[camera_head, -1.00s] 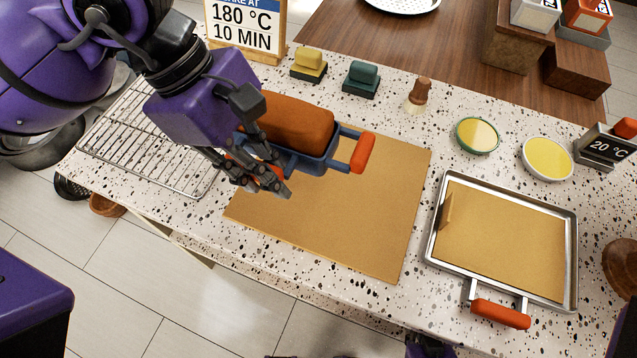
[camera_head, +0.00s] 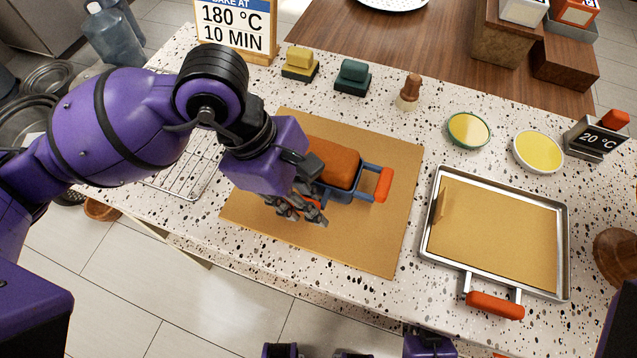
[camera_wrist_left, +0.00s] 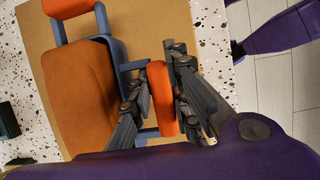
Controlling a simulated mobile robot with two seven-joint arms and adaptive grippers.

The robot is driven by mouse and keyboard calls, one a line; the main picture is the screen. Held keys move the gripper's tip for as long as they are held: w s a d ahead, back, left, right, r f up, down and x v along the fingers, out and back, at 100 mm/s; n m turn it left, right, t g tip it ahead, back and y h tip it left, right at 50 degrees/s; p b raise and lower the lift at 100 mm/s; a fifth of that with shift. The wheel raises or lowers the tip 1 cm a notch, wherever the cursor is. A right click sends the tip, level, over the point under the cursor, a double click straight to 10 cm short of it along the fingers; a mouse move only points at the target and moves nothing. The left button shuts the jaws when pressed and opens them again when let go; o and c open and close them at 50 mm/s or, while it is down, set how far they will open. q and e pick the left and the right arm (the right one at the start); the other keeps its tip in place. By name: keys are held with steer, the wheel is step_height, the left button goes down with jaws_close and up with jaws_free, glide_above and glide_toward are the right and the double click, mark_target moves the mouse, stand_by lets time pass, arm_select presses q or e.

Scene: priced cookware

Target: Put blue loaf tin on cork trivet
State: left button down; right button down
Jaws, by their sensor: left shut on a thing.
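The blue loaf tin (camera_head: 352,195) holds a brown loaf and has orange handles. My left gripper (camera_head: 300,207) is shut on the tin's near orange handle (camera_wrist_left: 160,95), which shows between the fingers in the left wrist view. The tin's blue frame (camera_wrist_left: 104,20) and far handle (camera_wrist_left: 70,7) also show there. The trivet shows under the tin. My right gripper is not in view.
A metal tray (camera_head: 433,240) with a tan sheet and orange handle lies to the right. A wire rack (camera_head: 180,180) is behind my left arm. Yellow (camera_head: 300,63) and green (camera_head: 352,75) blocks, a shaker (camera_head: 409,92) and two yellow dishes (camera_head: 468,130) stand toward the back.

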arm_select(q)
steer(key=c, duration=2.1)
jaws_free()
steer(key=shift+f, duration=0.2)
steer(key=o, duration=0.5)
steer(key=shift+r, duration=0.1)
steer(key=shift+c, duration=0.2)
steer(key=v, duration=1.2)
steer(key=shift+r, duration=0.1)
